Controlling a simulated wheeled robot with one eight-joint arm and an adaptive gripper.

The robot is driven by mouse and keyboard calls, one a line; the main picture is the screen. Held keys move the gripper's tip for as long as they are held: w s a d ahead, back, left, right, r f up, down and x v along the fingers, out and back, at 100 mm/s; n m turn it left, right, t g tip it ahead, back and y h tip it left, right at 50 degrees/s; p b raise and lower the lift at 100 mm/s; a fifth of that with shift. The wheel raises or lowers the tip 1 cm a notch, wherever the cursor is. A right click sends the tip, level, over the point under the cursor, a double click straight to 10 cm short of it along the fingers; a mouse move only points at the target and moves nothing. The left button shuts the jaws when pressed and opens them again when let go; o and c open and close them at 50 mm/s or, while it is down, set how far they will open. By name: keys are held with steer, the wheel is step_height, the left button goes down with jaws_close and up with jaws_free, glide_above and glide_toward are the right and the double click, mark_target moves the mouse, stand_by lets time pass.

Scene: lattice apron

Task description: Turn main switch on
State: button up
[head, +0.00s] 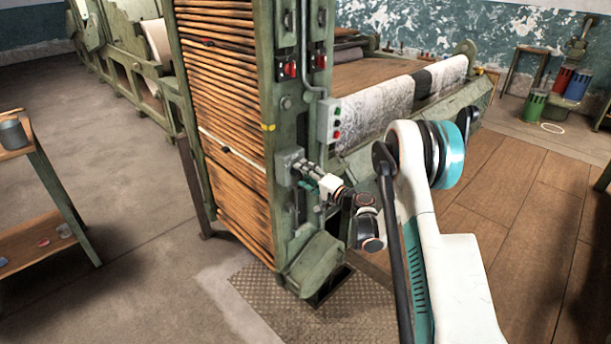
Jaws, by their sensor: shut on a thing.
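A small grey box (287,166), which looks like the main switch, is fixed to the green machine post at about mid-height. My gripper (305,174) is right at its front, reaching in from the right. The fingers are shut on what seems to be the switch's handle. The fingers and wrist hide the handle, so I cannot tell its position.
Two red-handled switches (290,69) (320,62) sit higher on the post. A grey push-button box (329,121) is just above my wrist. Slatted wooden lattice (225,120) fills the machine's left side. A small table (45,190) stands left; open floor lies between.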

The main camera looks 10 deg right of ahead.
steer(key=shift+m, duration=1.1)
steer(key=o, duration=1.1)
steer(key=shift+f, duration=0.1)
steer(key=shift+c, duration=0.2)
steer(key=v, duration=1.2)
